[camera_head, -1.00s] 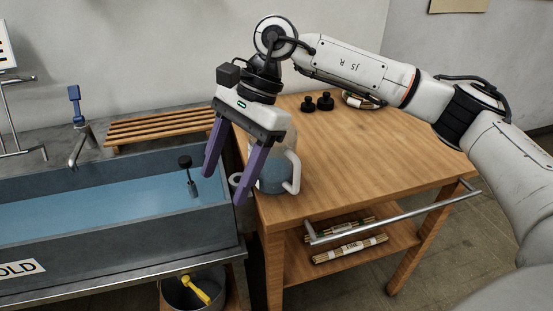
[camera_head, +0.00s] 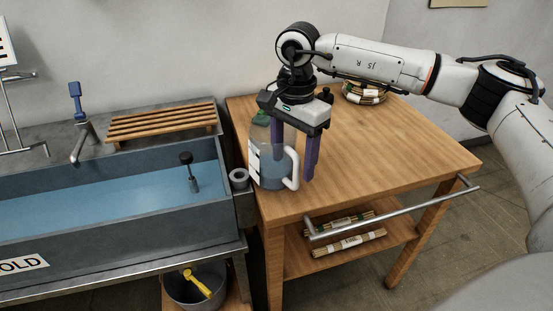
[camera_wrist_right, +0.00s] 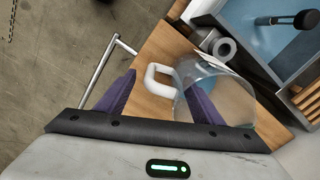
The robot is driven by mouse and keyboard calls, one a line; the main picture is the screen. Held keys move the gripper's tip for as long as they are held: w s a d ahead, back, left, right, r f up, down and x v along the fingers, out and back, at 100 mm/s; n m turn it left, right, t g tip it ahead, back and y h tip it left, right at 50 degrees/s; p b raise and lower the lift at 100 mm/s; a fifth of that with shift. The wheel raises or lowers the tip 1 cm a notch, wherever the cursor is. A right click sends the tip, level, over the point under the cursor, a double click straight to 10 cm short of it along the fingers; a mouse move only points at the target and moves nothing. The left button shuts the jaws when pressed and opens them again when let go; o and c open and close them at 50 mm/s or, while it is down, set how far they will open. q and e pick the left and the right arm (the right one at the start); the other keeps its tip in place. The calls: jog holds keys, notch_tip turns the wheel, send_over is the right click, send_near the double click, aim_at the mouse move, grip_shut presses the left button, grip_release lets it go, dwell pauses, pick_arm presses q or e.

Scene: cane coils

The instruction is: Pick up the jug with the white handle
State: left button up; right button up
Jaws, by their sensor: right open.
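The clear jug with the white handle (camera_head: 270,168) stands upright on the left end of the wooden table. In the right wrist view the jug (camera_wrist_right: 222,95) lies toward the right finger, and the white handle (camera_wrist_right: 160,80) shows between the two purple fingers (camera_wrist_right: 160,100). I cannot tell whether the fingers touch the jug. My left gripper is not in view.
The wooden table (camera_head: 400,155) has clear room to the right. A cane coil (camera_head: 363,93) lies at its back. A metal rail (camera_head: 390,215) runs along its front.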

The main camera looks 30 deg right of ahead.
aim_at(290, 183)
jog(key=f, duration=0.4)
jog(key=shift+a+f+p, duration=0.25)
jog(key=shift+f+p, duration=0.1)
jog(key=shift+f, duration=0.05)
jog(key=shift+r, duration=0.1)
jog(key=c, duration=1.5)
